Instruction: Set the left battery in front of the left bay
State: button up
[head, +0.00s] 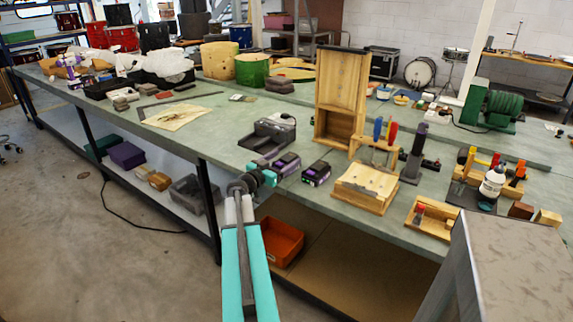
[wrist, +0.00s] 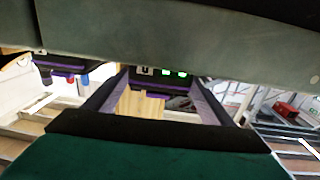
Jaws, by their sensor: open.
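The left battery (head: 287,163), black and purple, lies on the green bench top near its front edge. The right battery (head: 316,174), similar, lies just right of it. The dark charger (head: 268,135) stands behind them; its bays are too small to make out clearly. My gripper (head: 265,172) is at the bench's front edge, close to the left battery. The wrist view looks upside down: a battery with green lights (wrist: 162,78) shows between my spread, open fingers, its grip unclosed. Another battery (wrist: 60,70) shows at the left there.
A wooden box (head: 366,188) and tall wooden frame (head: 340,95) stand to the right of the batteries. A drawing sheet (head: 178,117) lies to the left, with clear bench between it and the charger. An orange bin (head: 283,242) sits on the shelf below.

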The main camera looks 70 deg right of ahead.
aim_at(293, 154)
jog(key=shift+d, duration=0.15)
jog(key=shift+p+x, duration=1.1)
jog(key=shift+x, duration=1.45)
jog(key=shift+s+f, duration=0.1)
jog(key=shift+s, duration=0.05)
jog(key=c, duration=1.6)
